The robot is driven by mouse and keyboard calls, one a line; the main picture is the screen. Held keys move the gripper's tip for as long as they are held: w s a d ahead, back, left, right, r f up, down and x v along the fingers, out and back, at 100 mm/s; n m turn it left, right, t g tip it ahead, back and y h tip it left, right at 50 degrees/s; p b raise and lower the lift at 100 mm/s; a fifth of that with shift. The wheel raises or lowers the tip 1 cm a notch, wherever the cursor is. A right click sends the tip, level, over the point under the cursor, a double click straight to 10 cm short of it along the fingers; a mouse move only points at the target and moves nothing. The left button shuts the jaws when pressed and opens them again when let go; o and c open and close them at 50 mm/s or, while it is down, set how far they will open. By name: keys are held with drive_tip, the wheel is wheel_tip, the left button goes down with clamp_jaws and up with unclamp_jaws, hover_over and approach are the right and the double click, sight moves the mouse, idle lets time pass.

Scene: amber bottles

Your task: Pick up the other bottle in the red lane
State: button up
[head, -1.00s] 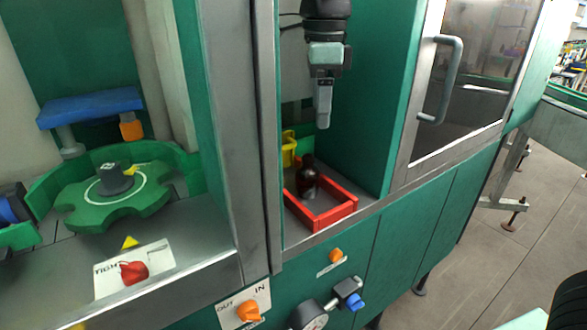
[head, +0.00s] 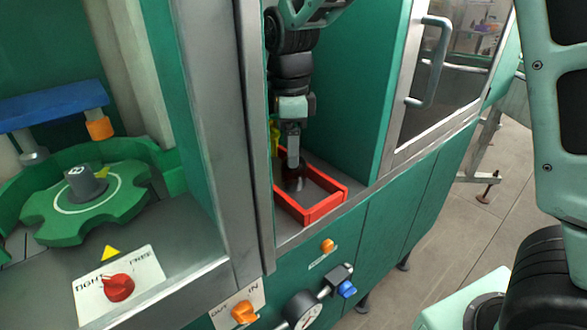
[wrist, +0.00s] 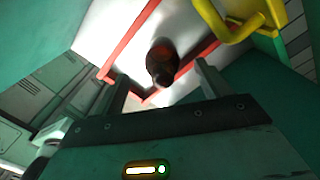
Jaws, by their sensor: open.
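The dark amber bottle (wrist: 163,62) stands in the red-railed lane (head: 311,216), near its back left corner. In the head view the bottle (head: 293,184) is mostly hidden behind my gripper. My gripper (head: 293,163) points down over the bottle, inside the cabinet bay. In the wrist view the fingers of my gripper (wrist: 160,88) are apart, with the bottle showing between and beyond them. I cannot tell whether the fingertips are level with the bottle's neck.
A yellow bracket (wrist: 235,22) stands close behind the lane. A grey post (head: 247,130) is at the bay's left and a green wall (head: 365,90) at its right. A green star wheel (head: 85,205) is in the left bay.

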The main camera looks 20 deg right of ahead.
drive_tip(key=shift+d+f+p, duration=0.2)
drive_tip(key=shift+f+p, duration=0.1)
drive_tip(key=shift+f, duration=1.15)
drive_tip(key=shift+d+f+p, duration=0.15)
drive_tip(key=shift+f+p, duration=0.15)
drive_tip(key=shift+f, duration=1.15)
drive_tip(key=c, duration=1.1)
